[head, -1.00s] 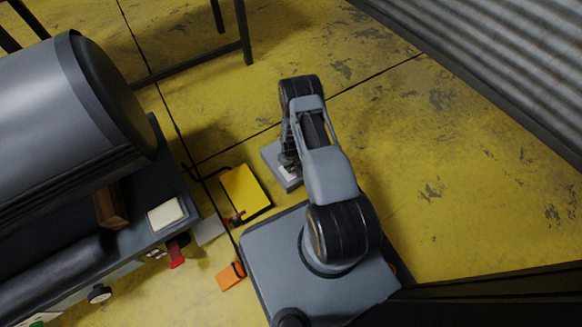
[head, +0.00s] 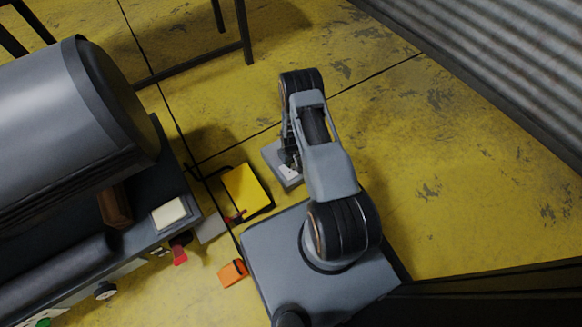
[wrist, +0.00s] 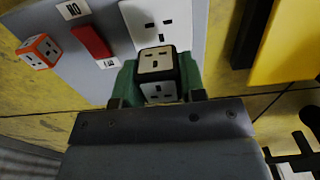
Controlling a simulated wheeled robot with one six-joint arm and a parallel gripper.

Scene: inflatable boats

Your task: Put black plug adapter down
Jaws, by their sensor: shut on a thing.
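The black plug adapter (wrist: 156,65), a small black cube with white socket faces, is between the green fingers of my gripper (wrist: 158,82) in the wrist view. My gripper is shut on it. Beyond it is a grey panel (wrist: 210,20) with a white wall socket (wrist: 150,20), a red switch (wrist: 92,41) and small labels. I cannot tell whether the adapter touches the panel. In the head view my gripper (head: 291,160) is over the grey panel (head: 272,151); the adapter is hidden by my arm there.
An orange cube with white socket faces (wrist: 38,52) is at the panel's left in the wrist view. A yellow board with black edges (head: 243,189) lies left of the panel. An orange item (head: 232,273) is on the yellow floor. The floor right of my arm is clear.

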